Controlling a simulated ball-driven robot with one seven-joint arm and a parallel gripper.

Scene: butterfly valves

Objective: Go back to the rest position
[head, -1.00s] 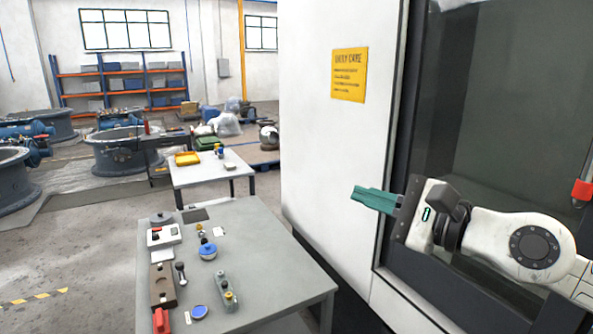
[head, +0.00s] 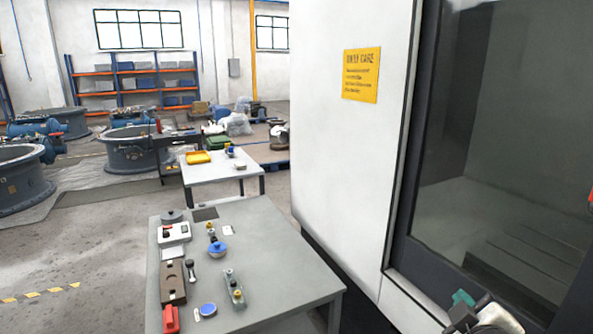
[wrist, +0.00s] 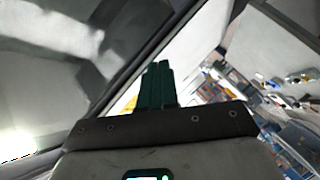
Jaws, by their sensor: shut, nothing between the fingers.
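My gripper (head: 463,298) shows only partly at the bottom right edge of the head view, as a small teal tip with my white and black wrist beside it. It is in front of the lower part of the machine's dark window. In the wrist view my gripper (wrist: 156,68) shows two teal fingers side by side, pressed together and empty. Most of my arm is out of the head view. No object touches the fingers.
A grey table (head: 272,262) with valve parts and tools stands at the lower middle. A white machine (head: 345,150) with a dark window (head: 500,130) fills the right. A smaller table (head: 215,170) stands behind. Grey floor (head: 80,240) lies open at left.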

